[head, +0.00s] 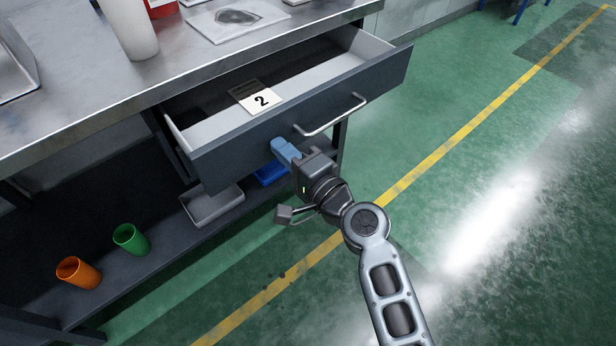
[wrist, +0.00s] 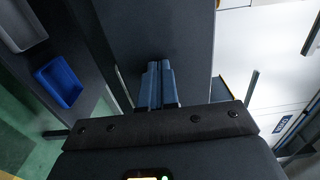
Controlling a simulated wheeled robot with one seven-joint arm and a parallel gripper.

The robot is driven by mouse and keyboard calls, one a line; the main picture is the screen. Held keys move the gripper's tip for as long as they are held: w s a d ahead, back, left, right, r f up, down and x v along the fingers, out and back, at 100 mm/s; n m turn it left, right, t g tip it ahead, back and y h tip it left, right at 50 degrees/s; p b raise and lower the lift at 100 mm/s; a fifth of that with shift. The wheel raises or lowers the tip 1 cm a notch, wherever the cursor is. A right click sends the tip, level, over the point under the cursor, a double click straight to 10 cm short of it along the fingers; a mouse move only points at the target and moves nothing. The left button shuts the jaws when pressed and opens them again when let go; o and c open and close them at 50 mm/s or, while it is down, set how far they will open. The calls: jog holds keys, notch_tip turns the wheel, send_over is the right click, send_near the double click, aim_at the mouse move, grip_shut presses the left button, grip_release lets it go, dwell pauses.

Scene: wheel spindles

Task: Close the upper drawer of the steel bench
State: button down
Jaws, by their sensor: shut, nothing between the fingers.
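The upper drawer (head: 230,152) of the steel bench (head: 190,58) stands pulled out, with its dark front, light inner walls and a bar handle (head: 331,116). A card marked 2 (head: 261,100) shows inside it. My gripper (head: 279,144) is shut and empty, with its blue fingertips at the drawer front, left of and below the handle. In the wrist view the shut fingers (wrist: 159,68) point at the dark drawer front (wrist: 160,30). I cannot tell whether they touch it.
On the lower shelf are an orange cup (head: 78,272), a green cup (head: 130,238), a grey tray (head: 212,205) and a blue bin (head: 270,175). A white cylinder (head: 130,28) stands on the benchtop. The green floor to the right is clear.

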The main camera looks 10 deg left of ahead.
aim_at(241, 121)
jog(key=b+x, duration=0.6)
jog(key=x, duration=0.9)
jog(key=shift+f, duration=0.15)
jog(key=shift+w+a+b, duration=0.35)
jog(key=shift+w+a, duration=0.05)
jog(key=shift+a, duration=0.05)
jog(key=shift+a+r, duration=0.1)
jog(key=shift+r, duration=0.25)
